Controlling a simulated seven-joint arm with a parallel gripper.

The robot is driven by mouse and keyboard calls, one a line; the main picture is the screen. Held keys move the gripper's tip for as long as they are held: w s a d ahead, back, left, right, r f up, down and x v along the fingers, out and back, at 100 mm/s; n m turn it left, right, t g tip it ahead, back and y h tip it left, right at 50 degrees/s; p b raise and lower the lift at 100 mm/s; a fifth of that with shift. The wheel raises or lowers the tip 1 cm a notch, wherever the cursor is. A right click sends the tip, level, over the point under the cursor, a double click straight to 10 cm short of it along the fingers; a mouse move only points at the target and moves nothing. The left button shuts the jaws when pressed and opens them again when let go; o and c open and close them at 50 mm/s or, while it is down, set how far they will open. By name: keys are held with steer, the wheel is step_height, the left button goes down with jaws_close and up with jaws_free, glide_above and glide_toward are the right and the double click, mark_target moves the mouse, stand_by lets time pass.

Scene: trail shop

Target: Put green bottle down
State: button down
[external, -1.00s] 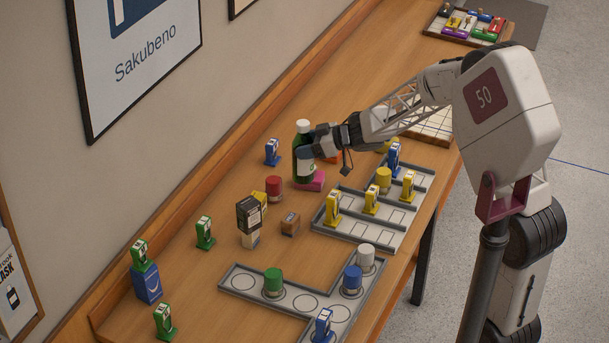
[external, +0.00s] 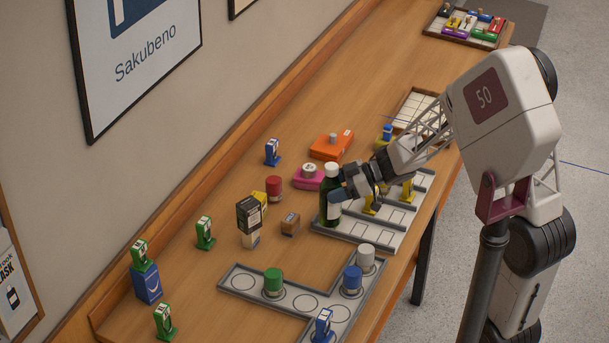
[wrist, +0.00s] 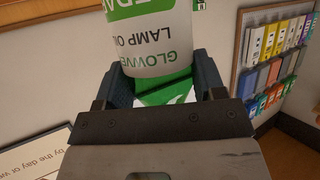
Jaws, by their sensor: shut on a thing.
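The green bottle (external: 331,177) has a white cap and a white label and looks upright in the external view. My gripper (external: 336,194) is shut on it from the right side.
A pink box (external: 308,180), an orange box (external: 331,146) and a red canister (external: 274,186) stand left of and behind the bottle. A small brown box (external: 290,224) is close on its left. Another grey tray (external: 246,280) with round places is nearer the camera.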

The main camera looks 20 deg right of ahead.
mark_target(334, 220)
steer(key=shift+f, duration=1)
steer(key=shift+f, duration=3.1)
steer(key=shift+f, duration=1.85)
steer(key=shift+f, duration=0.15)
steer(key=shift+c, duration=1)
jaws_free()
steer(key=shift+d+r, duration=0.1)
steer(key=shift+r, duration=0.1)
